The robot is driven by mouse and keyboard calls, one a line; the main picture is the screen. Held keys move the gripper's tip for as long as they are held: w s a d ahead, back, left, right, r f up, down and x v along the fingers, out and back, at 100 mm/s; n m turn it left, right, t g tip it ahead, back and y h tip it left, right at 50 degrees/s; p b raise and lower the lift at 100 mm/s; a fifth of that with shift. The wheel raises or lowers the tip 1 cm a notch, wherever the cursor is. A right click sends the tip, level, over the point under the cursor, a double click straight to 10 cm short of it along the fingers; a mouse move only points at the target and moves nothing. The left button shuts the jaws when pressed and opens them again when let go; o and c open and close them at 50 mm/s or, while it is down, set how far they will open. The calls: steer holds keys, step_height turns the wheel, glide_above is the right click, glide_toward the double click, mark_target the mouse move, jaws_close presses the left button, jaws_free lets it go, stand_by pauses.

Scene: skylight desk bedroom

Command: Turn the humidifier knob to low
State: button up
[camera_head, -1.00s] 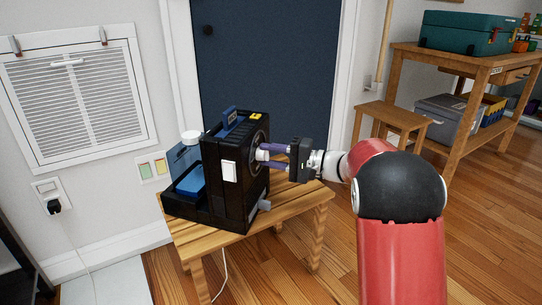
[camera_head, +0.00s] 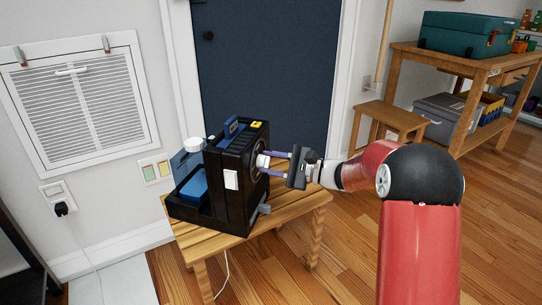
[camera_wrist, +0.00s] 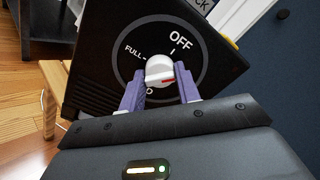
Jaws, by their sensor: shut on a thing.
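The humidifier (camera_head: 222,185) is a black box on a small wooden table. Its dial faces right in the head view. In the wrist view the white humidifier knob (camera_wrist: 159,66) sits on a round black dial (camera_wrist: 130,73) with OFF above it, FULL at its left, and a partly hidden label ending in O below. A red mark on the knob shows at its lower right, between the fingers. My gripper (camera_head: 269,163) has its two purple fingers on either side of the knob, shut on it. The wrist view shows the fingers (camera_wrist: 160,74) touching its sides.
The wooden table (camera_head: 290,212) is bare right of the humidifier. A blue tank (camera_head: 193,187) and a white cap (camera_head: 193,145) are at its left. A dark blue door (camera_head: 265,70) stands behind. A wooden stool (camera_head: 390,122) and workbench stand at the right.

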steer(key=m+p, duration=0.9)
steer(key=shift+m+p, duration=0.3)
stand_by(0.4)
steer(key=o, duration=1)
steer(key=v, duration=0.8)
steer(key=shift+b, duration=0.4)
